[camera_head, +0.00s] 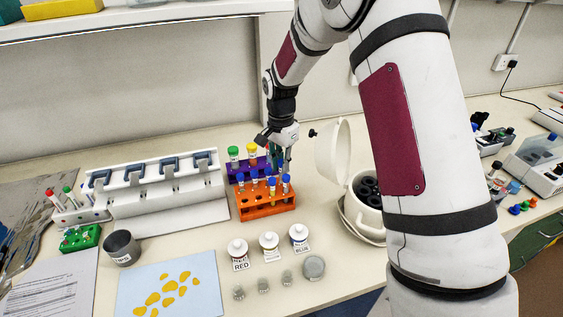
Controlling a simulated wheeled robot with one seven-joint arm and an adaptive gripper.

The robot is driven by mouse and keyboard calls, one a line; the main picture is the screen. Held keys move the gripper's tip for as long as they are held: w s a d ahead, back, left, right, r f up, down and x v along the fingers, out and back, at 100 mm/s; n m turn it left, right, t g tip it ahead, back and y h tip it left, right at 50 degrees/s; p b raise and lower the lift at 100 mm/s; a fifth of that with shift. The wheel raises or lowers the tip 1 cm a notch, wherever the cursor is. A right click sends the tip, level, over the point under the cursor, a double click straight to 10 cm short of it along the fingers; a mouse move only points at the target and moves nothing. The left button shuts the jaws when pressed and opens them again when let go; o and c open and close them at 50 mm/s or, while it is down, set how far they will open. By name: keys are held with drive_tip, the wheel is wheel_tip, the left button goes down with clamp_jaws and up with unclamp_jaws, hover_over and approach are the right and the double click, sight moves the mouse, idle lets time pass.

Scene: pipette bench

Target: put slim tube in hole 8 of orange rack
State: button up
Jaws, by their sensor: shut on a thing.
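The orange rack (265,207) stands mid-bench, in front of a purple rack. Several slim tubes with blue caps (271,183) stand upright in or just above it. My gripper (286,164) points down over the back right part of the orange rack. It is shut on what looks like a slim tube, with a blue cap (286,178) showing just under the fingers. The fingers hide much of it. I cannot tell whether its lower end is inside a hole, or read the hole numbers.
The purple rack (234,169) holds tubes with green and yellow caps, close behind. A white centrifuge (367,210) with its lid raised stands right. Bottles labelled RED (238,254) and BLUE (300,238) stand in front. A white pipette stand (165,190) is left.

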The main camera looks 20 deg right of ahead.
drive_tip(key=shift+f, duration=0.9)
drive_tip(key=o, duration=0.8)
wheel_tip(320, 180, up, 10)
